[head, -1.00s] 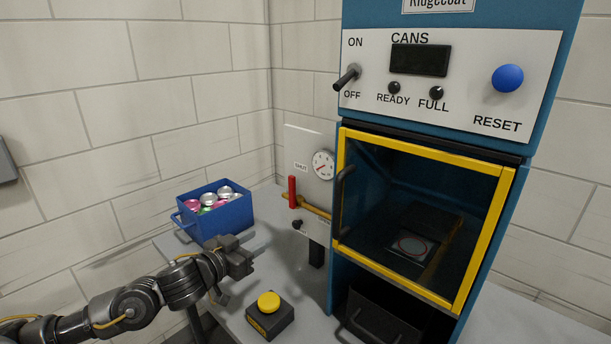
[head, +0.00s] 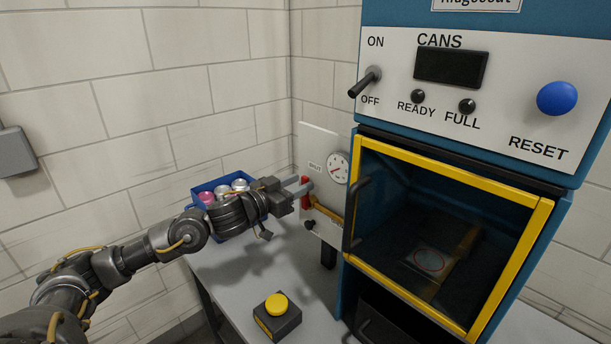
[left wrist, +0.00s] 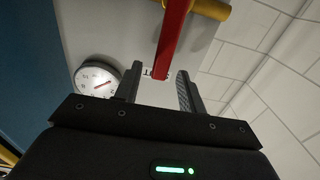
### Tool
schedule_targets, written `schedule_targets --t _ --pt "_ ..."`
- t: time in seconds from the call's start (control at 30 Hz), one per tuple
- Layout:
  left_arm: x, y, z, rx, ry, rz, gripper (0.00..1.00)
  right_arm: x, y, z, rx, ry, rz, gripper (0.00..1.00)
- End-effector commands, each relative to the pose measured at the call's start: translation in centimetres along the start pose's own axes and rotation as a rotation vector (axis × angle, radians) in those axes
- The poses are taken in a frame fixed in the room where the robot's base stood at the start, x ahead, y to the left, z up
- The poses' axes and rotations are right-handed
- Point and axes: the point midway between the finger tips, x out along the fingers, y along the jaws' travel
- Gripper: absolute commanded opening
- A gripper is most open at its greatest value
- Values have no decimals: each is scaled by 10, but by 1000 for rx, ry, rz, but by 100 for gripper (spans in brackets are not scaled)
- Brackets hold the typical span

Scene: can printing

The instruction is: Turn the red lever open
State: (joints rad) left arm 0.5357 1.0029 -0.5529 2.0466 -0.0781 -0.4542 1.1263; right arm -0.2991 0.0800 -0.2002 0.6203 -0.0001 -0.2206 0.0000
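The red lever (head: 306,194) stands upright on a yellow pipe (head: 328,213) at the white panel left of the machine. My left gripper (head: 300,186) is at the lever and hides part of it. In the left wrist view, the red lever (left wrist: 174,42) reaches down toward the gap between the fingers of my left gripper (left wrist: 160,76). The fingers are apart, one on each side of the lever's free end, with space visible around it. My right gripper is in neither view.
A round gauge (head: 337,168) is right of the lever. The machine's yellow-framed door (head: 448,178) with its dark handle stands close on the right. A blue bin of cans (head: 205,186) is behind my left arm. A yellow button (head: 277,304) sits on the table in front.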

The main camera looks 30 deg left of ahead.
Motion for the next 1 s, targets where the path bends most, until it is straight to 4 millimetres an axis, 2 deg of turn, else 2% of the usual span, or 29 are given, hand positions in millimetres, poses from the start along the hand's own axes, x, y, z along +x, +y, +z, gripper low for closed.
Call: schedule_targets --t 0.1,0.2,0.57,0.87,1.0 --pt "17 0 -2 -2 0 -1 40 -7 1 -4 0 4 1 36" --pt "25 0 -1 0 0 -1 40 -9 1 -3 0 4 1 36" --pt "30 -1 1 1 -1 -2 40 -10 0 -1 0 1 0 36" --pt "29 -1 1 1 -1 -2 2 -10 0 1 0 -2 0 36" --pt "29 -1 1 1 -1 -2 0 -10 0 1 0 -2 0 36"
